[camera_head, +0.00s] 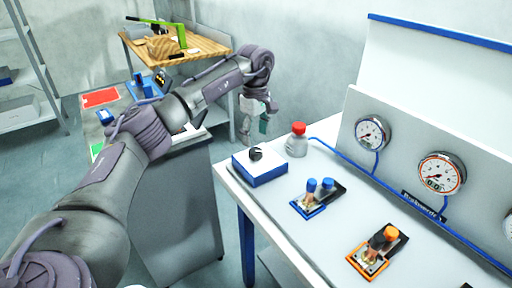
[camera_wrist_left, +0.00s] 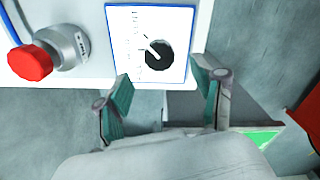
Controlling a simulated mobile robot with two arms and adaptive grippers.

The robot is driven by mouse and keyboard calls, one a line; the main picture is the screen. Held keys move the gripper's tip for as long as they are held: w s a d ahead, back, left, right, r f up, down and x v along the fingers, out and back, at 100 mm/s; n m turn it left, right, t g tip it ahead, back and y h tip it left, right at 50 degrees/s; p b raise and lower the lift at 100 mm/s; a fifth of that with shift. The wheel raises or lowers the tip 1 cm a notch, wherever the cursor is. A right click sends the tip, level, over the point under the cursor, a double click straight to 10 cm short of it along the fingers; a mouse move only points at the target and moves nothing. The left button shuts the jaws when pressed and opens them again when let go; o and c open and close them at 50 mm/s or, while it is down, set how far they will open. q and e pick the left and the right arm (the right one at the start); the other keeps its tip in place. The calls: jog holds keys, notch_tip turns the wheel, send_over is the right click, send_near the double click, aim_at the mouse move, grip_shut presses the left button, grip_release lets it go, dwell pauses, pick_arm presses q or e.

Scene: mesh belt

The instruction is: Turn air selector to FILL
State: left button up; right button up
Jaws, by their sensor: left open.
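The air selector is a black round knob (camera_head: 256,154) on a white box with blue sides (camera_head: 262,174), at the far left corner of the white bench. In the left wrist view the knob (camera_wrist_left: 158,54) carries a white pointer line slanting to the upper left. Small print stands beside it, too small to read. My left gripper (camera_head: 254,134) is above and behind the box in the head view. In the left wrist view its two fingers (camera_wrist_left: 166,90) are apart and empty, just short of the knob. My right gripper is not in view.
A grey bottle-shaped part with a red cap (camera_head: 298,140) stands close beside the selector box. Blue-topped (camera_head: 319,190) and orange-topped (camera_head: 380,249) fittings sit on the bench (camera_head: 300,235). Gauges (camera_head: 372,132) are on the panel behind. A wooden table (camera_head: 205,46) stands further back.

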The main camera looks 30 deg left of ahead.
aim_at(256, 151)
pick_arm(q)
notch_tip(256, 151, down, 4)
jog(key=shift+f+p, duration=0.2)
jog(key=shift+p, duration=0.15)
jog(key=shift+f, duration=0.75)
jog(key=shift+c, duration=0.5)
jog(key=c, duration=0.8)
jog(key=shift+c, duration=1.2)
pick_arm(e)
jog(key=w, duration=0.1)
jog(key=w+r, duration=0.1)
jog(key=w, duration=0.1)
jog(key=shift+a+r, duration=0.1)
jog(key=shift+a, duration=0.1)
